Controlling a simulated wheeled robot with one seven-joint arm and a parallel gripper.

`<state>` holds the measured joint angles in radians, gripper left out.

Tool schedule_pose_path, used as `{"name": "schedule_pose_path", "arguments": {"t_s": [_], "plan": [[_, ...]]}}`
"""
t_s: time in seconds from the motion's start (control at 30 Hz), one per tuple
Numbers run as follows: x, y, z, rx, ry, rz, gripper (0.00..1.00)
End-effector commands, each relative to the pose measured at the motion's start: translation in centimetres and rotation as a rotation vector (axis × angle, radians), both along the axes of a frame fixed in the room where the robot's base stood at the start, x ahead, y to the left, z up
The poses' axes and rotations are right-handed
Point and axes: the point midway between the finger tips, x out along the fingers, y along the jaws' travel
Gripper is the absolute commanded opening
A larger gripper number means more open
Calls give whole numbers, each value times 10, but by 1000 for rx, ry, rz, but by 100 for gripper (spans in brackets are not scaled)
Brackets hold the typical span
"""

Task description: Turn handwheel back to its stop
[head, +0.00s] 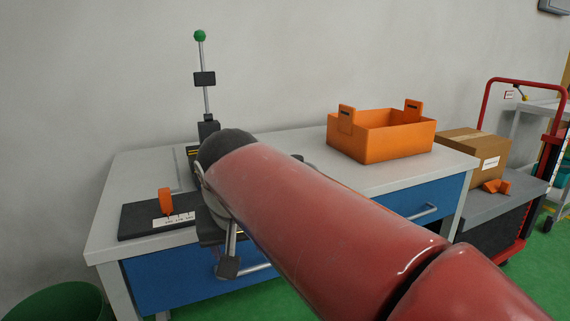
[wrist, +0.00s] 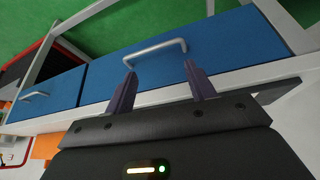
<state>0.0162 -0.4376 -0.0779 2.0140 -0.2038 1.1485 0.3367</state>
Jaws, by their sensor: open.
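My gripper (wrist: 159,69) is open in the wrist view, with its two dark purple fingers apart and nothing between them. Behind the fingers are the blue drawer fronts and a drawer handle (wrist: 155,52) of the workbench. No handwheel can be made out clearly in either view.
The grey-topped workbench (head: 130,180) carries a dark base with a scale and orange pointer (head: 166,202), a green-topped post (head: 200,37) and an orange crate (head: 380,143). A cardboard box (head: 473,157) sits on a cart at right. A green bin (head: 60,302) stands at lower left.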

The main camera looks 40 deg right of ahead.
Motion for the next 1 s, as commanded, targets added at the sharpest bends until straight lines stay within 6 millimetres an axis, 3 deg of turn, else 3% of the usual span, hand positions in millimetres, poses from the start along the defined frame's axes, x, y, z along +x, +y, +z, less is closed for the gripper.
{"name": "schedule_pose_path", "arguments": {"t_s": [0.27,0.5,0.6,0.8,1.0], "plan": [[50,-56,41,-50,4,-302,55],[101,-130,86,-166,-55,-786,55],[114,-150,100,-216,-105,-974,55],[126,-167,115,-283,-192,-1208,55],[125,-177,112,-298,-213,-1262,55]]}}
